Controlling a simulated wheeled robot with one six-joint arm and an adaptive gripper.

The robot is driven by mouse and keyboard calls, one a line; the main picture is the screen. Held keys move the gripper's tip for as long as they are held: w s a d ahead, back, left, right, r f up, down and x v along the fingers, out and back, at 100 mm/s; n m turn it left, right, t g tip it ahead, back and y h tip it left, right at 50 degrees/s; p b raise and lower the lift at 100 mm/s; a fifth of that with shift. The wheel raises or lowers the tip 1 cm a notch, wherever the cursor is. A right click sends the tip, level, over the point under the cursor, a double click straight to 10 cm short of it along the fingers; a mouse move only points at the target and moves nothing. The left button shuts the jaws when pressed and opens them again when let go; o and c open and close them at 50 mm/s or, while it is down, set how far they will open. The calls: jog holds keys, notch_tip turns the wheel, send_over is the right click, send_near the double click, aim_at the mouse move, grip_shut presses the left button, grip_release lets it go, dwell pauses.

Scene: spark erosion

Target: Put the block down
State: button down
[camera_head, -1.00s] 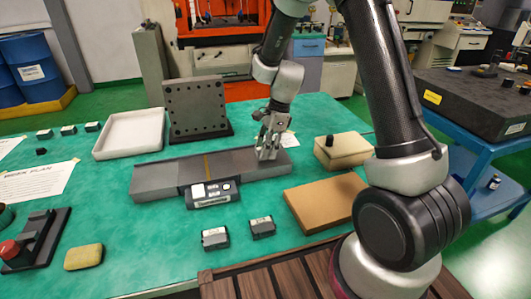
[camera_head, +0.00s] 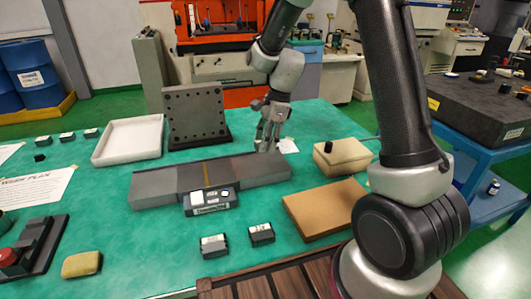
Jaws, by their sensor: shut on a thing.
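My gripper (camera_head: 267,147) points down just behind the right part of the long grey bar (camera_head: 155,188) on the green table. Its fingers are closed on a small block. The block is mostly hidden by the fingers and too small to make out clearly. I cannot tell whether it touches the table. Two dark blocks with white labels stand in front of the bar, one on the left (camera_head: 213,246) and one on the right (camera_head: 261,234).
A digital readout (camera_head: 210,201) lies against the bar's front. A white tray (camera_head: 128,140) and an upright perforated plate (camera_head: 196,113) stand behind. A brown board (camera_head: 325,207) and a beige box (camera_head: 342,156) are at right. Bare green table lies at front centre.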

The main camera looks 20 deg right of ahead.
aim_at(266, 162)
jog(key=shift+f, duration=2.5)
jog(key=c, duration=0.9)
grip_release()
jog(key=shift+f, duration=0.1)
jog(key=s+d+r+n+t, duration=0.1)
jog(key=s+d+r+n, duration=0.15)
jog(key=r, duration=0.65)
jog(key=s+d+r+n, duration=0.2)
jog(key=s+d+r, duration=0.15)
jog(key=r, duration=0.55)
jog(key=s+d+r+n+t+h, duration=0.1)
jog(key=s+d+r+n, duration=0.1)
jog(key=s+n, duration=0.2)
jog(key=s+d+r+n+t+h, duration=0.1)
jog(key=s+n, duration=0.4)
jog(key=s, duration=0.5)
jog(key=s+d+r+n+t+h, duration=0.1)
jog(key=s+d+r+n, duration=0.2)
jog(key=s, duration=0.4)
jog(key=shift+d+n, duration=0.75)
jog(key=shift+d, duration=0.5)
